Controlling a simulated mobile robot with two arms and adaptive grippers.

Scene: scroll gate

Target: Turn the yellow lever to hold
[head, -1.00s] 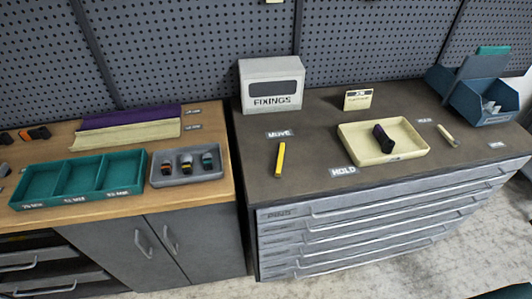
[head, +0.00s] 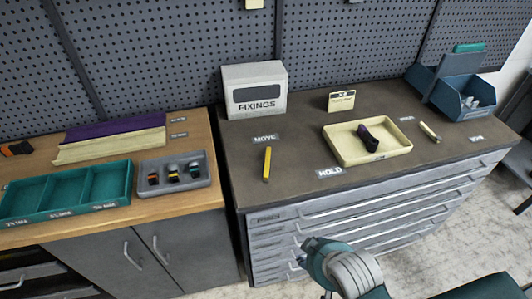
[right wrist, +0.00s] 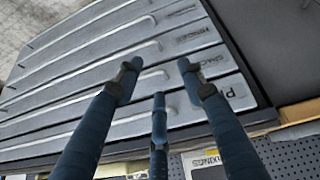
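The yellow lever (head: 267,164) is a slim bar on the dark top of the grey drawer cabinet in the head view. Its far end is close to the MOVE label (head: 265,138). The HOLD label (head: 329,172) lies to its right, clear of the lever. My right gripper (right wrist: 158,80) shows in the right wrist view with three blue fingers spread apart and nothing between them. It is over the drawer fronts. In the head view my right arm is low, in front of the cabinet, away from the lever. My left gripper is not in view.
A cream tray (head: 340,153) with a dark object (head: 368,137), a FIXINGS box (head: 254,90) and a small sign (head: 341,101) stand near the lever. A second, pale lever (head: 430,132) and a blue bin (head: 465,99) are further right. Drawer handles (head: 372,207) jut from the cabinet front.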

